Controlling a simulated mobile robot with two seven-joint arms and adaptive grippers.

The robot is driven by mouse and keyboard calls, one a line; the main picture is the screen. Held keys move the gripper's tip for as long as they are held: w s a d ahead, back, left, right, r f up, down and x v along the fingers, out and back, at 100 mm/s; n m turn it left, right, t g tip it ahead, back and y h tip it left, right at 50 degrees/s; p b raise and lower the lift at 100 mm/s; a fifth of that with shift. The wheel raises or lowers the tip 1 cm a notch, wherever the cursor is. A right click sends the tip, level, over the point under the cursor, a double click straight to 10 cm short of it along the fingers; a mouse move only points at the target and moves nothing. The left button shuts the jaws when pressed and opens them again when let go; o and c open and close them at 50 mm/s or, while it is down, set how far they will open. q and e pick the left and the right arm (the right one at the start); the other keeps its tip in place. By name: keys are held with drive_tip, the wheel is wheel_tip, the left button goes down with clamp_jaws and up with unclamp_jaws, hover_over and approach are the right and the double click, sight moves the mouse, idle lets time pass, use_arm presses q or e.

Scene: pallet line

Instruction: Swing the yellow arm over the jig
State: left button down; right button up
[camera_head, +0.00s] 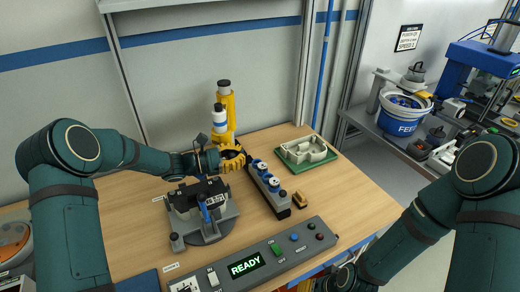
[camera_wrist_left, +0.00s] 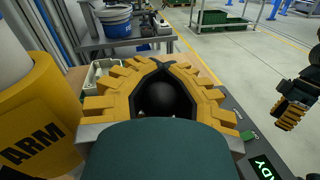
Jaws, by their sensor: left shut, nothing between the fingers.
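The yellow arm (camera_head: 226,108) stands upright at the back of the table, with a white collar in front of it. In the left wrist view a large yellow cylinder marked ARM (camera_wrist_left: 38,125) fills the left side. The jig (camera_head: 205,232) is a dark block on a round grey base, left of the table's middle. My left gripper (camera_head: 236,158) is beside the yellow arm, behind and right of the jig. Its yellow fingers meet at the tips; a dark round shape shows in the gap behind them. My right gripper (camera_wrist_left: 288,115) shows at the right of the left wrist view; its opening is unclear.
A grey panel reading READY (camera_head: 280,257) runs along the front. A blue-and-white feeder bucket (camera_head: 403,112) stands on the side bench.

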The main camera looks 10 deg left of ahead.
use_arm(q)
drive_tip(key=s+a+m+g+h, duration=0.1)
drive_tip(key=a+m+g, duration=0.1)
drive_tip(key=a, duration=0.4)
drive_tip(key=shift+s+r+g, duration=0.2)
drive_tip(key=shift+s+g, duration=0.05)
drive_tip(key=shift+g, duration=0.35)
drive_tip(key=shift+a, duration=0.2)
drive_tip(key=c, duration=0.7)
unclamp_jaws()
drive_tip(key=shift+s+a, duration=0.15)
drive_tip(key=shift+a, duration=0.25)
drive_tip(key=v, duration=1.1)
drive_tip(key=shift+a, duration=0.25)
drive_tip(key=shift+f, duration=0.1)
